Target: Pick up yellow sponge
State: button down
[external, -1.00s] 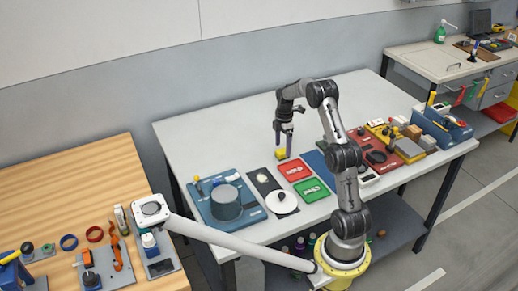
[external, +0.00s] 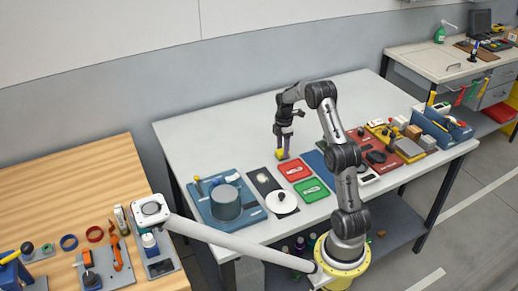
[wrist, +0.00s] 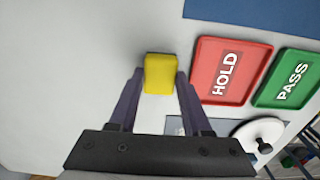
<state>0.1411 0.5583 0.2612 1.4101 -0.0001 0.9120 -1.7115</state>
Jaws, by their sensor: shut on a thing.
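The yellow sponge (wrist: 160,74) is a small block between the two fingers of my gripper (wrist: 159,76) in the wrist view. The fingers press on its left and right sides. In the external view the sponge (external: 280,154) sits at the tips of my gripper (external: 281,151), low at the white table (external: 226,134), behind the red and green trays. I cannot tell whether the sponge touches the table.
The red HOLD tray (wrist: 230,72) and green PASS tray (wrist: 291,82) lie to the right of the sponge in the wrist view. A black plate with a white round lid (external: 282,201) is in front. The table behind is clear.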

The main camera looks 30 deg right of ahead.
aim_at(282, 151)
jog(key=shift+r, duration=0.5)
notch_tip(282, 151, up, 2)
jog(key=shift+r, duration=0.1)
jog(key=s+a+r, duration=0.2)
jog(key=s+r, duration=0.7)
jog(key=s, duration=0.5)
jog(key=shift+r, duration=0.4)
jog(key=c, duration=0.9)
grip_release()
jog(key=c, duration=0.6)
jog(key=shift+c, duration=0.2)
